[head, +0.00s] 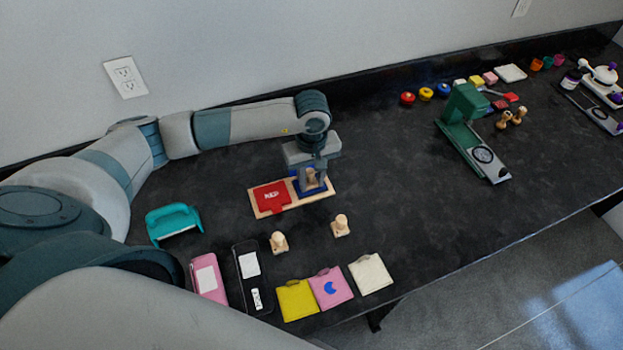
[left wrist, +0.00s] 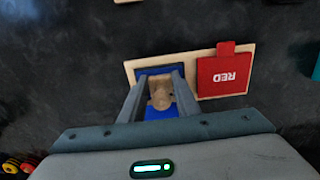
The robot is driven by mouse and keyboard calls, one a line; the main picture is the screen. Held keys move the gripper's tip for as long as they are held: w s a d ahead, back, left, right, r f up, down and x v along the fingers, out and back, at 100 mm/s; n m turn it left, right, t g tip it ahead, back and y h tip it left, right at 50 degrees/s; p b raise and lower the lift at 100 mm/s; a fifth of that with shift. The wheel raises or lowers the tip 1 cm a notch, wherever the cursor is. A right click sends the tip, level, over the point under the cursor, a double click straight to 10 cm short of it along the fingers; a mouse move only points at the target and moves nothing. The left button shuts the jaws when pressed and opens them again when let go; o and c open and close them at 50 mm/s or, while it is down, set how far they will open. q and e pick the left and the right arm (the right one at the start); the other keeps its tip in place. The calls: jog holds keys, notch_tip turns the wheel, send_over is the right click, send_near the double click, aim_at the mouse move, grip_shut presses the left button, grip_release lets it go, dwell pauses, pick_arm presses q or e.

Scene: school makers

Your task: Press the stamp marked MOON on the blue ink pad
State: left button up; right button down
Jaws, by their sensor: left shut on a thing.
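My left gripper (head: 311,182) points down over the blue ink pad (head: 322,188) and is shut on a wooden stamp (head: 311,174). In the left wrist view the stamp (left wrist: 160,92) is between the fingers (left wrist: 159,98), with the blue pad (left wrist: 160,112) around and beneath it. The stamp looks upright; I cannot tell whether its base touches the pad. Its marking is hidden. The blue pad shares a wooden tray (head: 291,206) with a red piece (head: 270,197) lettered RED. My right gripper is not in view.
Two other wooden stamps (head: 279,242) (head: 341,226) stand in front of the tray. Yellow (head: 296,300), pink moon (head: 331,287) and cream (head: 370,274) cards lie near the front edge. A teal handled thing (head: 173,222) is left. A green press (head: 464,105) stands right. The middle right is clear.

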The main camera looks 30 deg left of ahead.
aim_at(311, 176)
pick_arm(q)
jog(key=shift+r, duration=0.15)
dwell(0.4)
jog(key=shift+r+p, duration=1.15)
jog(key=shift+r, duration=2.2)
jog(key=shift+d+r, duration=0.25)
jog(key=shift+r, duration=0.1)
jog(key=s+d+r+m+b, duration=0.4)
jog(key=s+r+m, duration=0.3)
jog(key=r+m, duration=0.2)
jog(key=shift+s+d+r+m, duration=0.15)
jog(key=shift+s+r+m, duration=0.15)
jog(key=shift+r, duration=0.3)
